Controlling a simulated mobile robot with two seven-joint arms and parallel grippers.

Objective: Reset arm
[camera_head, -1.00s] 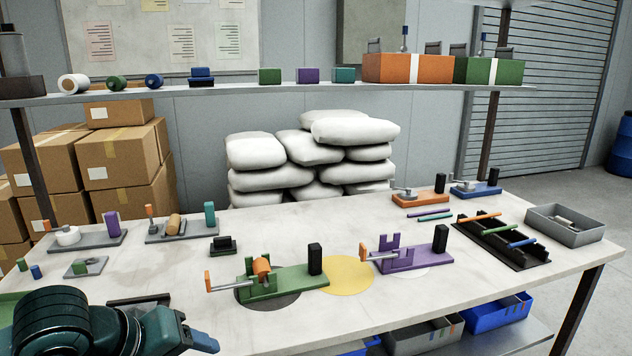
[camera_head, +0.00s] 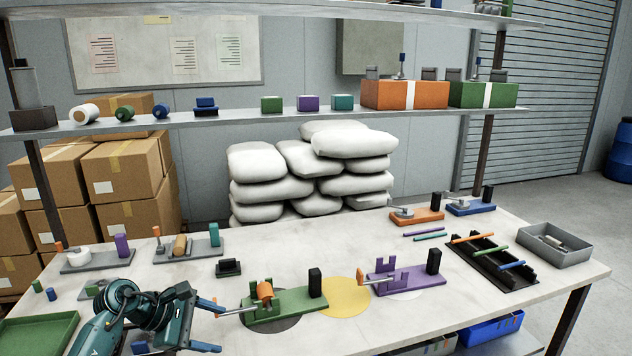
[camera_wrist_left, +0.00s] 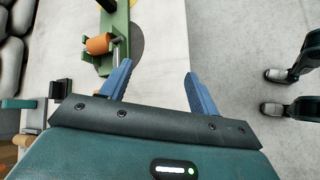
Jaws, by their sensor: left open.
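My left gripper (camera_head: 214,327) is at the lower left of the head view, over the front left of the table (camera_head: 345,331). Its two fingers are apart, and nothing shows between them. In the left wrist view its blue fingers (camera_wrist_left: 158,70) are spread over bare, pale surface. The green fixture (camera_head: 285,305) with an orange cylinder (camera_head: 265,291) stands just right of the gripper in the head view; it also shows at the top left of the wrist view. Dark parts with grey tips at the right edge of the wrist view may be mine; I cannot tell.
A purple fixture (camera_head: 410,278) stands right of the green one. A green tray (camera_head: 38,335) lies at the front left. A black rack (camera_head: 492,262) with rods and a grey bin (camera_head: 555,246) are at the right. A shelf (camera_head: 330,110) spans the back.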

